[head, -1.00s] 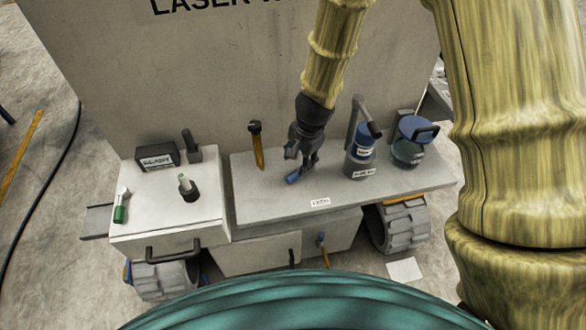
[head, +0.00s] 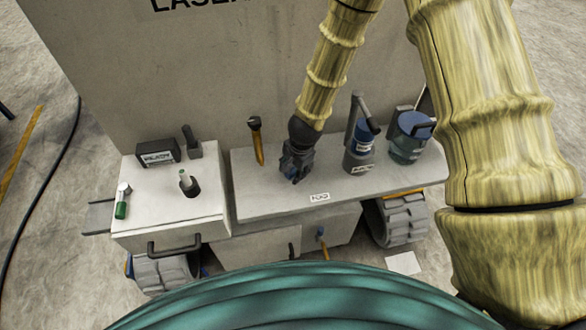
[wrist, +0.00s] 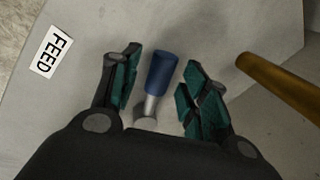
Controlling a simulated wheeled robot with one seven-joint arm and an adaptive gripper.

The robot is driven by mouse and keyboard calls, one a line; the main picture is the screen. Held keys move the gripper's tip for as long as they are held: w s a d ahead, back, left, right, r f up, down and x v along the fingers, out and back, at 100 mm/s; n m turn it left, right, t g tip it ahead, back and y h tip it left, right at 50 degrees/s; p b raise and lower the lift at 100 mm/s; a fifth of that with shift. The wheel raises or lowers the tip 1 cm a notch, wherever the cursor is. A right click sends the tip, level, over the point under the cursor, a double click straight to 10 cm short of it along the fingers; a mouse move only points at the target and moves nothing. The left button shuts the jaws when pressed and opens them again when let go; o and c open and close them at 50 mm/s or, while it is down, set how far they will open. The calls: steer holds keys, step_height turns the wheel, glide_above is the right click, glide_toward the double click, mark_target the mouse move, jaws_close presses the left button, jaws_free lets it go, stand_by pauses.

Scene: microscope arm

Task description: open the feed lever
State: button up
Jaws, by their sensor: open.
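The feed lever (wrist: 159,75) has a blue grip on a short silver stem and stands on the grey bench top, near a white FEED label (wrist: 49,51). That label also shows in the head view (head: 319,197). In the wrist view my gripper (wrist: 160,78) is open, with its green-padded fingers on either side of the blue grip; a gap shows on both sides. In the head view my gripper (head: 296,176) is low over the bench top and hides most of the lever.
A yellow-handled upright lever (head: 256,142) stands left of my gripper; a yellow rod also shows in the wrist view (wrist: 285,85). Blue-topped canisters (head: 360,150) (head: 408,140) stand to the right. A white cabinet (head: 160,215) with small fittings is at left.

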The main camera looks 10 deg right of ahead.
steer(key=shift+f, duration=0.2)
steer(key=shift+c, duration=0.4)
jaws_close()
